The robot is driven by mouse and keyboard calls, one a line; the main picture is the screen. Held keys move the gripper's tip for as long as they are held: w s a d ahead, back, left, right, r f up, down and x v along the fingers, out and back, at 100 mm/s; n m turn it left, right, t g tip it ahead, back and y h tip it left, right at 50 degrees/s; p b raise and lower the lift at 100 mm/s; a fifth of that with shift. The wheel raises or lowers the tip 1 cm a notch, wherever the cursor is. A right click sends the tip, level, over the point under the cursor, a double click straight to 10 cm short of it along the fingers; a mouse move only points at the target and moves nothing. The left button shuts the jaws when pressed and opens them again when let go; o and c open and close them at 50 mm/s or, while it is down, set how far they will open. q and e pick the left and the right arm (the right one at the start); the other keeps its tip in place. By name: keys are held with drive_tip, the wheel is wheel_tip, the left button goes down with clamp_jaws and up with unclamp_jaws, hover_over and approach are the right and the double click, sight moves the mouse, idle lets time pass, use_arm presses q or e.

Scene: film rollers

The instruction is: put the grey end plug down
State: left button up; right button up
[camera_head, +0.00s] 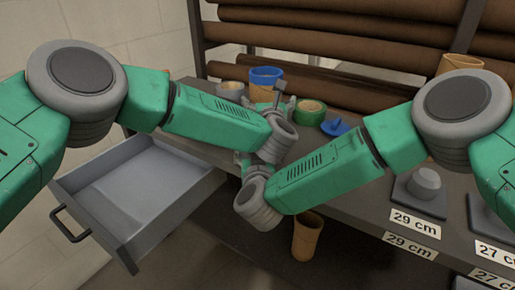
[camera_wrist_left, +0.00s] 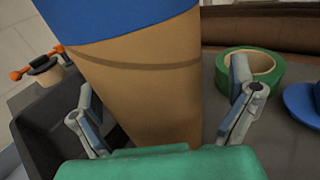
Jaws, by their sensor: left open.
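A grey plug-shaped piece (camera_head: 425,182) sits on a dark plate behind the 29 cm label at the right of the bench. I cannot tell whether it is the grey end plug of the task. My left gripper (camera_head: 277,98) is open at the back of the bench, near a brown tube with a blue top (camera_head: 265,74). In the left wrist view its fingers (camera_wrist_left: 165,108) stand apart on either side of the brown tube (camera_wrist_left: 150,85), which fills the middle. I cannot tell whether they touch it. My right gripper is mostly hidden behind its wrist, so its jaws do not show.
A green tape ring (camera_head: 310,113) and a blue piece (camera_head: 337,126) lie right of the tube. A grey round item (camera_head: 231,90) is left of it. An open empty drawer (camera_head: 150,187) juts out at left. Brown rolls (camera_head: 330,45) fill the rack behind.

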drive_tip(key=shift+w+a+r+p, duration=0.1)
drive_tip(key=shift+w+a+p, duration=0.15)
drive_tip(key=shift+w, duration=0.25)
drive_tip(key=shift+w+a+p, duration=0.2)
drive_tip(key=shift+w+a, duration=0.05)
drive_tip(key=shift+w, duration=0.25)
drive_tip(key=shift+d, duration=0.25)
drive_tip(key=o, duration=1.1)
drive_tip(key=shift+d+f, duration=0.2)
drive_tip(key=shift+a, duration=0.15)
